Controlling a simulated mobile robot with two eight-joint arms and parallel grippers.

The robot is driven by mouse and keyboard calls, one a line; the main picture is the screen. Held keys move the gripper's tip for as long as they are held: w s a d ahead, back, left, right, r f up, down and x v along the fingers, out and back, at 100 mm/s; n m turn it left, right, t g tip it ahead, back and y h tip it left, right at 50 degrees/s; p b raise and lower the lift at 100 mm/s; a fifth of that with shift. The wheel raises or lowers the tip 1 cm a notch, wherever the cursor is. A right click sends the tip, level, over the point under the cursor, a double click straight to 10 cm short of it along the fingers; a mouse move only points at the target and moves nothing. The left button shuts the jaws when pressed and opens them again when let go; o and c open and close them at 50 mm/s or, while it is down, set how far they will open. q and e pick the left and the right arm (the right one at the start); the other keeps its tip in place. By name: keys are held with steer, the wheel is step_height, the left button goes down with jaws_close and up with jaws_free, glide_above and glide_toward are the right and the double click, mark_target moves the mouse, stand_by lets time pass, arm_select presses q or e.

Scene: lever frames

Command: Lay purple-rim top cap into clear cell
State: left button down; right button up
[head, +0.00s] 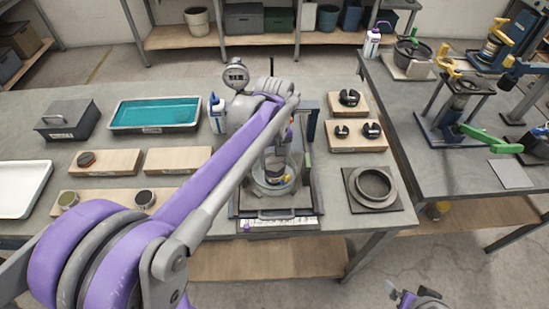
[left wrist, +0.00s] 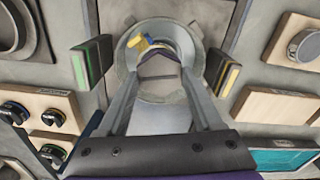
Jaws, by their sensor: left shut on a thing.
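The clear cell (head: 258,186) is a see-through round cup on the press stand in the middle of the near table. It shows as a pale ring in the left wrist view (left wrist: 122,62). My left gripper (head: 277,163) is directly above the cell, pointing down. In the left wrist view its fingers (left wrist: 160,74) are shut on a round grey piece with a dark purplish rim, the top cap (left wrist: 160,66). The cap is at the cell's mouth; I cannot tell whether it touches. Something yellow and dark shows in the cell. My right gripper (head: 418,297) is partly seen at the lower right.
Posts of the stand (head: 306,125) rise close beside the gripper. Wooden blocks with black parts (head: 357,131) and a grey ring on a plate (head: 373,187) lie right. Wooden boards (head: 178,160), a teal tray (head: 155,113) and a grey box (head: 68,119) lie left.

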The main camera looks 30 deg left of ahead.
arm_select(q)
jaws_free()
step_height(320, 180, up, 11)
steer(key=shift+p, duration=0.35)
arm_select(e)
steer(key=shift+w+r, duration=0.15)
steer(key=shift+r, duration=0.35)
